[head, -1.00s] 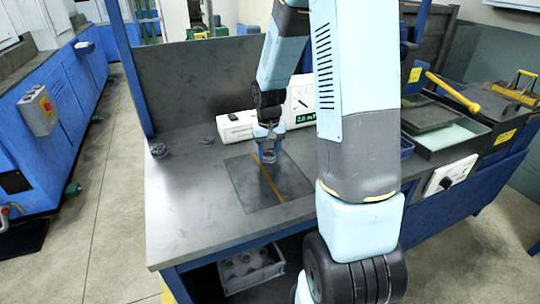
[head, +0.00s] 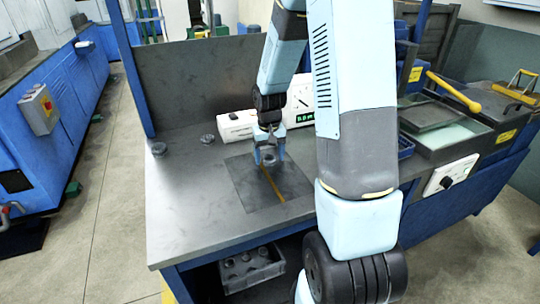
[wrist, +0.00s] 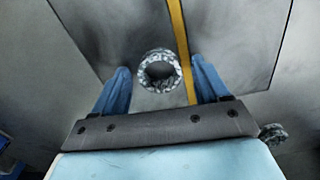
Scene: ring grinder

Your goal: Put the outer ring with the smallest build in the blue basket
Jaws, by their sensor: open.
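A grey metal ring (wrist: 160,71) lies on the dark square plate, between the tips of my open blue fingers in the wrist view. My gripper (wrist: 158,85) does not touch it on either side; a gap shows at each finger. In the head view my gripper (head: 269,154) points down over the plate, with the ring (head: 269,161) between its fingertips. Two more grey rings stand on the table to the left, one near the edge (head: 158,149) and one further back (head: 207,139). A blue basket (head: 405,148) shows behind my arm, mostly hidden.
The dark plate (head: 245,190) has a yellow stripe. Behind it is a white device with a green display (head: 305,118). A grey crate (head: 252,272) with several rings stands under the table (head: 185,215). A yellow-handled tool (head: 455,93) lies at the right. The table's front left is clear.

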